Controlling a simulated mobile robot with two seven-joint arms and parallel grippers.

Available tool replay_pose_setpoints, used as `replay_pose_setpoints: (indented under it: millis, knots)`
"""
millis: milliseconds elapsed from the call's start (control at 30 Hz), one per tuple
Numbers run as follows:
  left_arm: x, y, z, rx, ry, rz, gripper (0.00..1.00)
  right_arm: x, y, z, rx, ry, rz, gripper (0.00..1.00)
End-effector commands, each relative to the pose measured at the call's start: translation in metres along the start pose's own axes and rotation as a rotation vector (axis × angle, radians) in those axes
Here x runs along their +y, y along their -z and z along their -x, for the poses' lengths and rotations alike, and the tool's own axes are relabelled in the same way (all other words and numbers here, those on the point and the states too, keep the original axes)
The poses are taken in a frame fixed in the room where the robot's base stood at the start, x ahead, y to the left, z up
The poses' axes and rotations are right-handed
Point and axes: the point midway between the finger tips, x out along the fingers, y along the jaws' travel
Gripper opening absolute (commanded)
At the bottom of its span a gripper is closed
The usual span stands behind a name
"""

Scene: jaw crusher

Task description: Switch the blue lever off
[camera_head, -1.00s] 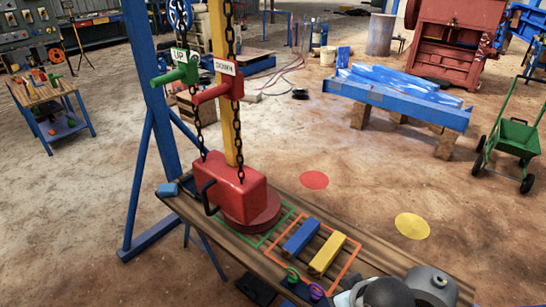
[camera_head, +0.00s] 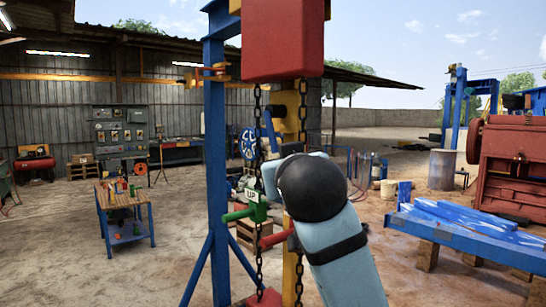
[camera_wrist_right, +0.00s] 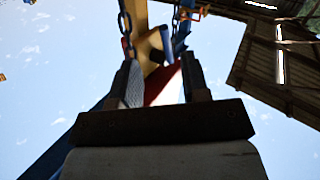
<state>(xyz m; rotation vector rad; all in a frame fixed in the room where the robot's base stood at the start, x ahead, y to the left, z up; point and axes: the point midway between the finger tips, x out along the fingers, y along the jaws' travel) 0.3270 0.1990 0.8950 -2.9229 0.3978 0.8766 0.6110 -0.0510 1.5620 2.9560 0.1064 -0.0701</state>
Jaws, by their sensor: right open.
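The blue lever (camera_head: 270,130) sticks out beside a yellow housing (camera_head: 288,116) on the upright frame, below a red block. My right arm reaches up towards it in the head view, with its elbow and wrist hiding part of the frame. In the right wrist view my right gripper (camera_wrist_right: 160,80) points upward with its two dark fingers apart. A blue part that looks like the lever (camera_wrist_right: 152,42) shows just beyond the fingertips, roughly between them. I cannot tell whether they touch. My left gripper is out of view.
A red block (camera_head: 283,40) hangs above the lever, with chains (camera_head: 257,110) on both sides. A green UP handle (camera_head: 247,212) and a red handle (camera_head: 277,237) sit lower down. A blue post (camera_head: 215,150) stands to the left. A tool table (camera_head: 125,218) is farther left.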

Motion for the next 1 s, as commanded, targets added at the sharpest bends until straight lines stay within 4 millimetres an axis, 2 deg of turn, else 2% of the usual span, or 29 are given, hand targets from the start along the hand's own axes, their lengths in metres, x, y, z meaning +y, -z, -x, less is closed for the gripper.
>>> replay_pose_setpoints:
  millis: [33,100,267,700,800,1000]
  knots:
    - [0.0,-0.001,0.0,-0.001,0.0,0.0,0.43,-0.003,0.015,0.003,0.025,-0.003,0.006,0.42]
    - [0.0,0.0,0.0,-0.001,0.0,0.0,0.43,-0.005,0.026,0.005,0.043,-0.007,0.01,0.42]
    - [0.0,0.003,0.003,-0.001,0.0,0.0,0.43,-0.005,0.035,-0.005,0.053,-0.011,0.012,0.42]
    - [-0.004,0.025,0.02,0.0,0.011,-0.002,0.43,-0.003,0.041,-0.093,0.05,-0.011,0.013,0.42]
    - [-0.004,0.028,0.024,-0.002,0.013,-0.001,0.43,-0.003,0.041,-0.109,0.051,-0.011,0.012,0.42]
    - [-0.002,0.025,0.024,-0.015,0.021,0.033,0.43,-0.003,0.039,-0.128,0.051,-0.01,0.011,0.42]
